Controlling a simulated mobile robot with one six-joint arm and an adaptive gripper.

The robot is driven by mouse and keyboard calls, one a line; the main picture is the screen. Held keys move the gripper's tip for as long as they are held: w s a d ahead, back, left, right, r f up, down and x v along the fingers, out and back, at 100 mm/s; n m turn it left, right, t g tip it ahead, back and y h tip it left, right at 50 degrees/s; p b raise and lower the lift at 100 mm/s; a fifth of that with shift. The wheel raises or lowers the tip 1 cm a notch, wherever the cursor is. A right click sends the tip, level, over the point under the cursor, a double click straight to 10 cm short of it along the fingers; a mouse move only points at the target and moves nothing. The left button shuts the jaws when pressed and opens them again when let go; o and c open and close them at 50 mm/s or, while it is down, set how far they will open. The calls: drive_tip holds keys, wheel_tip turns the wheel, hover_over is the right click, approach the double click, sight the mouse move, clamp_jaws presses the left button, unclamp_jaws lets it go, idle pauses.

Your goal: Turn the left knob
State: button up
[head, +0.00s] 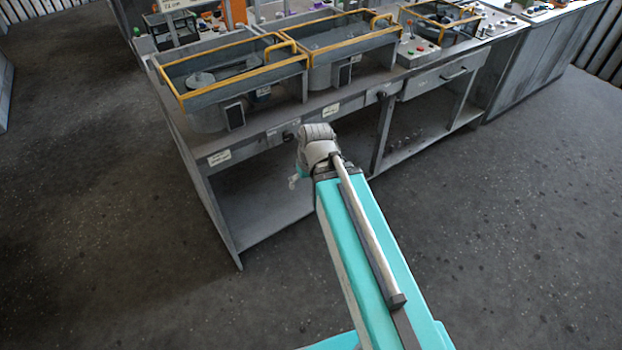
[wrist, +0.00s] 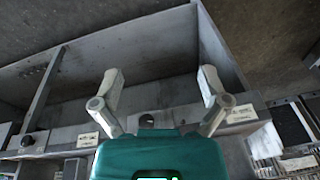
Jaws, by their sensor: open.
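The left knob (head: 291,137) is a small dark knob on the front rail of the workbench, below the left yellow-framed housing. In the head view my gripper (head: 294,180) hangs in front of the bench, lower than the rail, mostly hidden by my wrist. In the wrist view my gripper (wrist: 160,82) is open and empty, its two pale fingers wide apart. A dark knob (wrist: 147,120), seemingly the left one, shows between the fingers, partly covered by the teal gripper body. The fingers do not visibly touch it. The right knob (head: 381,95) also shows in the wrist view (wrist: 27,141).
Label plates (head: 219,158) sit on the rail beside the knobs. Above are two housings with yellow frames (head: 228,66). Open shelf space lies under the rail. A drawer (head: 445,78) and a button panel (head: 418,48) are to the right. The floor in front is clear.

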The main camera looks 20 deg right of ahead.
drive_tip(key=shift+s+d+r+m+g+h+p, duration=0.25)
drive_tip(key=shift+s+r+m+g+h+p, duration=0.15)
drive_tip(key=shift+s, duration=0.35)
drive_tip(key=shift+s+d+r+m+g+h+p, duration=0.2)
drive_tip(key=shift+s+r+m+g+p, duration=0.15)
drive_tip(key=shift+s+r+g, duration=0.25)
drive_tip(key=shift+s+f, duration=0.1)
idle(1.8)
